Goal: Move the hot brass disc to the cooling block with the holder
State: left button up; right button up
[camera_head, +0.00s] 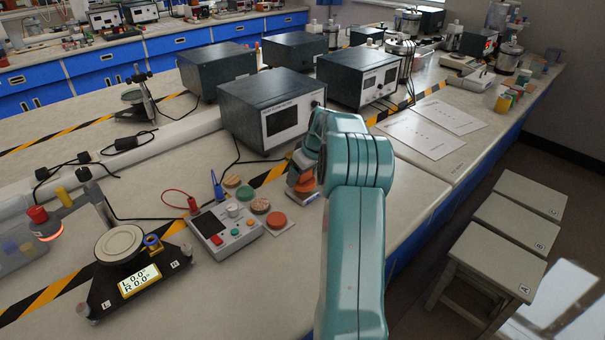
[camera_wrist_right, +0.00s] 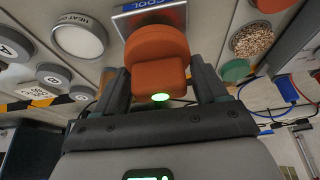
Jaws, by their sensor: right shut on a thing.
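My right gripper (camera_head: 303,176) reaches over the bench beside a dark instrument box. In the wrist view, my right gripper (camera_wrist_right: 160,76) is shut on an orange-red piece with a round top and squared lower part, apparently the holder (camera_wrist_right: 158,45); its orange also shows in the head view (camera_head: 306,186). The metallic block with a blue COOL label, the cooling block (camera_wrist_right: 178,13), is right behind the holder in the wrist view. I cannot tell whether they touch. I cannot make out the brass disc; the holder may hide it. My left gripper is not in view.
A round pad with a HEAT label (camera_wrist_right: 80,38) is left of the holder. A control box (camera_head: 222,225), a red disc (camera_head: 276,219) and other small discs are close by. A device with a tilt display (camera_head: 138,281) stands front left. Instrument boxes (camera_head: 268,108) stand behind; cables cross the bench.

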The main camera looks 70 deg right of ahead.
jog(key=shift+a+f+b, duration=0.1)
jog(key=shift+f+b, duration=0.55)
jog(key=shift+f, duration=0.15)
dwell(2.1)
jog(key=shift+r, duration=0.15)
jog(key=shift+r+p, duration=0.45)
jog(key=shift+p, duration=0.05)
jog(key=shift+r+p, duration=2.2)
jog(key=shift+r, duration=0.85)
